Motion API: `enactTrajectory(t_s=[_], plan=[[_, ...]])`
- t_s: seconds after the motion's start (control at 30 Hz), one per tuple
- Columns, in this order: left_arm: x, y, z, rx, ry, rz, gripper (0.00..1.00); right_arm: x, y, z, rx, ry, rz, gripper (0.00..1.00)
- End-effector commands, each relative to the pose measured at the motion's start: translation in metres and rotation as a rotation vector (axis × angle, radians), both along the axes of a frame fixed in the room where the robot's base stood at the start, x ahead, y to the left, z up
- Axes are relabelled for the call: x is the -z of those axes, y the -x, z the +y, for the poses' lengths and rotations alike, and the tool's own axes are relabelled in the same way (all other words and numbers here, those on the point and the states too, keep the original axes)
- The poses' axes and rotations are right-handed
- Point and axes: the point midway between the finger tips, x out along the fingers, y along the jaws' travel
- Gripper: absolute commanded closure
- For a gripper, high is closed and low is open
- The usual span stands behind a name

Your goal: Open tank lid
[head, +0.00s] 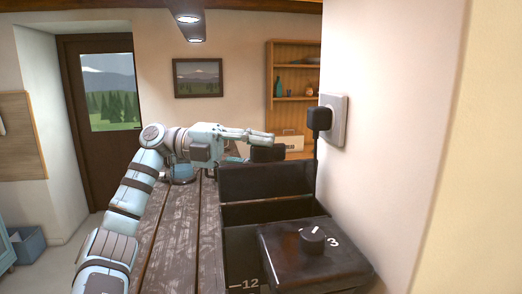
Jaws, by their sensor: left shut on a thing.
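A black appliance with a tank (240,245) stands on the wooden table against the right wall. A dark knob (312,238) sits on its front top block, beside the mark 3. Behind that block, a dark flat panel (265,181) stands nearly upright above a recess; it looks like the tank lid, raised. My left gripper (270,140) is beyond the panel's top edge, shut on a small black piece (267,153) there. The fingers partly cover this piece, and I cannot tell exactly how it joins the panel. My right gripper is not in view.
A black plug (319,119) sits in a wall socket (337,118), its cord hanging down behind the appliance. The white wall (400,150) is close on the right. The plank table (175,240) is clear left of the appliance. A wooden shelf (292,60) stands behind.

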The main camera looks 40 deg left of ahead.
Motion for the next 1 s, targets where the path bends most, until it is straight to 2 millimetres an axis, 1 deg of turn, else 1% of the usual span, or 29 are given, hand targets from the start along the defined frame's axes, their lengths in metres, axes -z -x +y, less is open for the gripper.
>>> enactTrajectory(t_s=[0.07, 0.1, 0.17, 0.2, 0.23, 0.5, 0.57, 0.63, 0.77, 0.9, 1.0], plan=[[0.0, 0.0, 0.0, 0.001, -0.001, -0.001, 1.0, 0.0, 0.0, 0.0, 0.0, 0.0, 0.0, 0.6], [0.0, 0.0, 0.0, 0.002, -0.001, -0.001, 0.69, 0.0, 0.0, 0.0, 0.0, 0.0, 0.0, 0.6], [0.0, 0.0, 0.0, 0.002, -0.001, -0.001, 0.59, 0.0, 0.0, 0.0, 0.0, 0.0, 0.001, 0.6], [0.0, 0.0, -0.001, 0.002, -0.001, -0.001, 0.53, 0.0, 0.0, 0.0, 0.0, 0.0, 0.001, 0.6], [0.0, 0.0, -0.001, 0.002, -0.001, -0.001, 0.52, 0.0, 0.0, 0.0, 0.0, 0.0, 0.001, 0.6], [0.0, 0.0, 0.0, 0.002, -0.001, -0.001, 0.52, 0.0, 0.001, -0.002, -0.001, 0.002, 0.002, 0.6], [0.0, 0.001, 0.003, 0.001, -0.001, -0.001, 0.52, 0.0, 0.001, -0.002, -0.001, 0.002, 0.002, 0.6], [0.0, 0.006, 0.01, 0.0, -0.001, 0.002, 0.52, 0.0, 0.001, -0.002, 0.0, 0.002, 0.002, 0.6], [-0.002, 0.024, 0.036, -0.003, 0.002, 0.0, 0.52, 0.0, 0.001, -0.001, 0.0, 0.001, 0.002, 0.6], [-0.006, 0.048, 0.072, -0.002, 0.006, -0.01, 0.52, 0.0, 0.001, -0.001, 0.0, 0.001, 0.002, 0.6], [-0.006, 0.06, 0.088, -0.001, 0.004, -0.01, 0.52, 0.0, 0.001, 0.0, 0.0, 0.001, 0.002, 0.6]])
